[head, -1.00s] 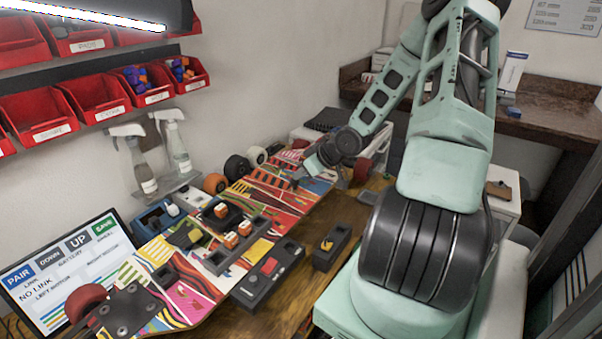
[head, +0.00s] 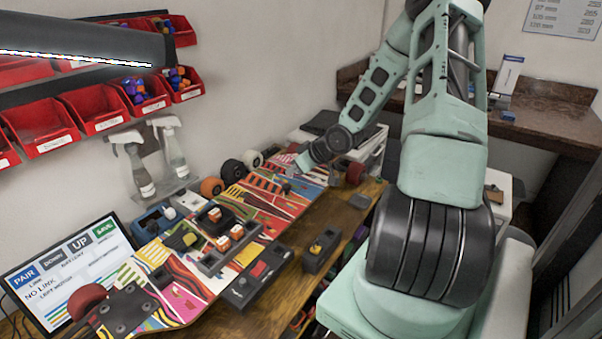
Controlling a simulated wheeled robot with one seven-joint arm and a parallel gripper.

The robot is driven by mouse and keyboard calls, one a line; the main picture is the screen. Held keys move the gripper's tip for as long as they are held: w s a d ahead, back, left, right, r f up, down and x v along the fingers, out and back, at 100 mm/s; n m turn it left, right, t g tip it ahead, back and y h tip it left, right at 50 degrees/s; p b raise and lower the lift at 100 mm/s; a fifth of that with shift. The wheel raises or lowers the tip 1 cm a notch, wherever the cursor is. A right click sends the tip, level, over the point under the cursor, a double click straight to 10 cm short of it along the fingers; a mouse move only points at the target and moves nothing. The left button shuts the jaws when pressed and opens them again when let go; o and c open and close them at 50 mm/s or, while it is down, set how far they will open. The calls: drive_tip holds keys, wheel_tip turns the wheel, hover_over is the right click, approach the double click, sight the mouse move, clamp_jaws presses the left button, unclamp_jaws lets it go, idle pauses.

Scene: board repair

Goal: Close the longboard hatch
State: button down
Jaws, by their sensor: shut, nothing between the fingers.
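The longboard (head: 262,208) lies upside down along the bench, its underside covered in bright patterns, with wheels at both ends. Dark open housings on its middle hold small orange-and-white blocks (head: 223,243). I cannot tell for sure which part is the hatch lid. My gripper (head: 287,187) is shut and empty, low over the far half of the longboard, beyond the housings. At this size I cannot tell whether its tips touch the board.
A grey box with a red patch (head: 252,278) and a smaller dark box (head: 320,252) stand right of the board. A screen (head: 72,275) stands at left. Spray bottles (head: 133,165) and red bins (head: 95,107) line the wall. A lamp (head: 80,50) hangs at upper left.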

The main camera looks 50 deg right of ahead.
drive_tip(key=p+v, duration=0.2)
drive_tip(key=v, duration=0.7)
drive_tip(key=shift+s+r+p, duration=0.2)
drive_tip(key=shift+s+p, duration=0.15)
drive_tip(key=shift+d, duration=0.1)
